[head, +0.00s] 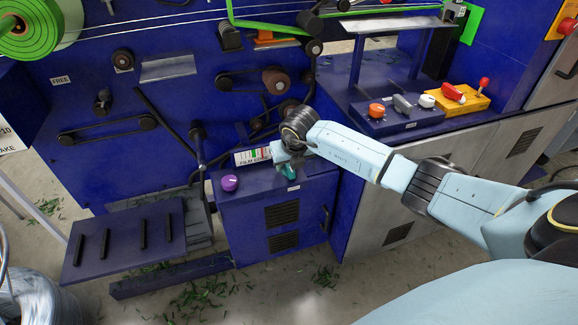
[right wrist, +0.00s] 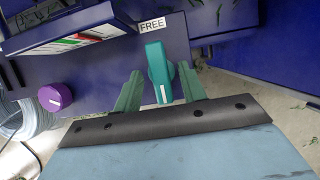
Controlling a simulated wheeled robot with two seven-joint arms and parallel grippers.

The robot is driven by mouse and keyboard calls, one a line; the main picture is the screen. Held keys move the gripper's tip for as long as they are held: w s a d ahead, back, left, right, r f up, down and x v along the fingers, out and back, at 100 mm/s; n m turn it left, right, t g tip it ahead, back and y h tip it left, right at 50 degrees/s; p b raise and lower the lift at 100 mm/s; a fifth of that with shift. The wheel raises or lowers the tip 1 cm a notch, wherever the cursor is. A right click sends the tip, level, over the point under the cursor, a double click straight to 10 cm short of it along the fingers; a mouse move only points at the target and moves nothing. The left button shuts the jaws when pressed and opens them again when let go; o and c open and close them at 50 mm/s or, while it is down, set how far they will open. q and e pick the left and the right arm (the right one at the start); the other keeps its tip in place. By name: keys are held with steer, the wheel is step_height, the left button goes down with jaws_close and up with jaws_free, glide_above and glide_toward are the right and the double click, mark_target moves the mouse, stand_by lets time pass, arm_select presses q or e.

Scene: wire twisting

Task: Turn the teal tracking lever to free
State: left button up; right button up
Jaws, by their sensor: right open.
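The teal tracking lever (right wrist: 159,62) stands on the dark blue panel in the right wrist view, below a white FREE label (right wrist: 151,26). Its long body runs roughly up and down the picture, tilted slightly. A white line marks its lower end, away from the label. My right gripper (right wrist: 160,74) is open, with one green finger on each side of the lever and gaps visible. Whether a finger touches it I cannot tell. In the head view my right gripper (head: 287,166) is over the small blue cabinet and largely covers the lever. My left gripper is out of view.
A purple knob (head: 229,183) is left of the lever, also in the right wrist view (right wrist: 55,97). A tilted label board (head: 252,156) stands close behind. A control box with an orange knob (head: 376,110) is to the right. Green scraps (head: 205,297) litter the floor.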

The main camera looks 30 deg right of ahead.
steer(key=shift+w+f, duration=0.1)
steer(key=shift+f, duration=0.1)
jaws_close()
